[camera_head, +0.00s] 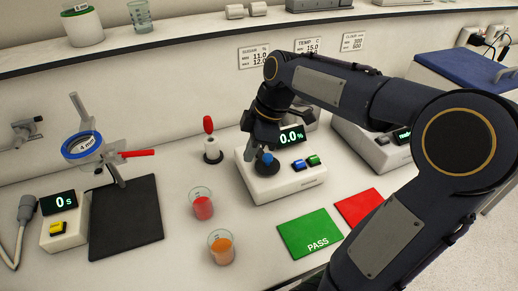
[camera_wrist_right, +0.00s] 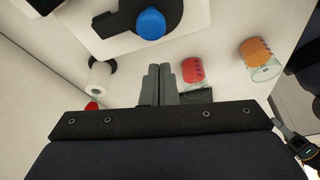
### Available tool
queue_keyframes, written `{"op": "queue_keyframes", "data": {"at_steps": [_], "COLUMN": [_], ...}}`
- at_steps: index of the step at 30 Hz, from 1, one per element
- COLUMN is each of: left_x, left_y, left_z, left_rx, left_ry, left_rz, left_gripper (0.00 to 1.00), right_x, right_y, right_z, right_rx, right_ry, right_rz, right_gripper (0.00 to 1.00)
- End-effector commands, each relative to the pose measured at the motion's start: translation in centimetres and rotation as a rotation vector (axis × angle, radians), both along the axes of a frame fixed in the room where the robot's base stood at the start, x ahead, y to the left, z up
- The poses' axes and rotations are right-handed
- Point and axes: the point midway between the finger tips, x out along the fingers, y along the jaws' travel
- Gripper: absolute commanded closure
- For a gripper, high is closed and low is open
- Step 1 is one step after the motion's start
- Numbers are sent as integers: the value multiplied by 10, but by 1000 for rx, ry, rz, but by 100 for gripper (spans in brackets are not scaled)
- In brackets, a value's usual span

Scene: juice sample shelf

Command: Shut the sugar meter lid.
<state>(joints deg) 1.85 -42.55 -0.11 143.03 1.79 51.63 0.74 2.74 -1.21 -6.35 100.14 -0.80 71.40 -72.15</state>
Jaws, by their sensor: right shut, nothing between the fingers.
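The sugar meter (camera_head: 280,186) is a white box on the counter with a display reading 0.0% and a blue and a green button. On its left part sits a round black piece with a blue knob (camera_head: 266,158), which looks like the lid and appears to lie flat. The blue knob also shows in the wrist view (camera_wrist_right: 150,24), on its black disc at the top. My right gripper (camera_wrist_right: 160,68) is shut and empty, close to the knob with a gap in the wrist view. In the head view my right wrist partly hides the lid's back.
A beaker of red juice (camera_head: 202,207) and one of orange juice (camera_head: 221,246) stand in front left of the meter. Green PASS (camera_head: 309,234) and red (camera_head: 359,206) mats lie in front. A black mat (camera_head: 126,216) lies left.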

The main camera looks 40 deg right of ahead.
Motion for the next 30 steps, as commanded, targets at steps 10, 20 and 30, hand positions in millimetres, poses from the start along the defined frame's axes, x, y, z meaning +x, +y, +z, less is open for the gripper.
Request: {"op": "queue_keyframes", "data": {"at_steps": [10, 20, 30], "left_x": [0, 0, 0], "left_y": [0, 0, 0], "left_z": [7, 9, 9], "left_rx": [0, 0, 0], "left_ry": [0, 0, 0], "left_rz": [0, 0, 0], "left_gripper": [64, 64, 64], "right_x": [-2, -7, -28], "right_y": [-12, -23, -12], "right_z": [65, 96, 87], "right_rx": [-1, -1, 35], "right_ry": [-4, -1, 3], "right_rz": [-4, -3, -137], "right_gripper": [100, 100, 100]}}
